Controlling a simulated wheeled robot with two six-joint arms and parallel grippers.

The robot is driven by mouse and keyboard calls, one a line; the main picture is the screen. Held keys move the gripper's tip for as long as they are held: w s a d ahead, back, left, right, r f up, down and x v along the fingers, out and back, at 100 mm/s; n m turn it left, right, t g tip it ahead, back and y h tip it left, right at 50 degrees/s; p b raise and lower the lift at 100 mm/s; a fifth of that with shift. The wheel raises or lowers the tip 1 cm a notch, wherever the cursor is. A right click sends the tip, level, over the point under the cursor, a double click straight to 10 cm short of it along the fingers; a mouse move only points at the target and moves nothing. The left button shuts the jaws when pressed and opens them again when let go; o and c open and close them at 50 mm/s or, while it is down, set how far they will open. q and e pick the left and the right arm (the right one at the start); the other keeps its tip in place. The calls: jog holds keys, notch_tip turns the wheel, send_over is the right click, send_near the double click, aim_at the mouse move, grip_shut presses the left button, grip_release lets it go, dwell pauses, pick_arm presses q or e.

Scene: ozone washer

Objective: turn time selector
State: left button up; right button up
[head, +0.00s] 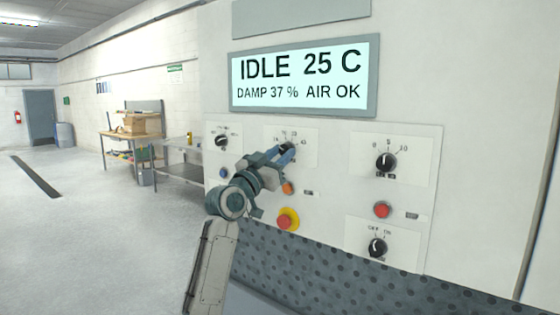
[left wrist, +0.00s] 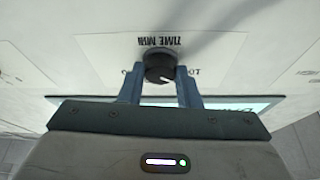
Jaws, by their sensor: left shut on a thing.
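The time selector is a black knob (left wrist: 160,68) with a white pointer mark. In the left wrist view it sits under upside-down lettering that reads TIME MIN. My left gripper (left wrist: 160,88) has one finger on each side of the knob and is shut on it. In the head view my left gripper (head: 284,150) reaches the upper middle plate (head: 304,151) of the panel, and its fingers cover most of the knob. Numbers show above the knob there. The exact pointer setting is hard to read. My right gripper is not in view.
A display (head: 303,77) above reads IDLE 25 C, DAMP 37 %, AIR OK. Other knobs sit at left (head: 222,142), right (head: 386,162) and lower right (head: 377,247). A red button on yellow (head: 288,219) is below my gripper. Open floor lies left.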

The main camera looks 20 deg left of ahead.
pick_arm(q)
jog(key=m+g+h+b, duration=0.1)
jog(key=m+b, duration=0.2)
jog(key=m+h+b, duration=0.1)
jog(key=m+b, duration=0.2)
jog(key=b, duration=0.1)
jog(key=shift+a+f+g+h, duration=0.2)
jog(key=shift+g+h, duration=0.1)
jog(key=shift+g, duration=0.1)
jog(key=shift+w+r+m, duration=0.1)
jog(key=shift+m, duration=0.5)
jog(key=shift+r+m+g+h+b, duration=0.15)
jog(key=shift+m+g+h+b, duration=0.4)
jog(key=shift+m+b, duration=0.55)
jog(key=shift+m, duration=0.4)
jog(key=o, duration=1)
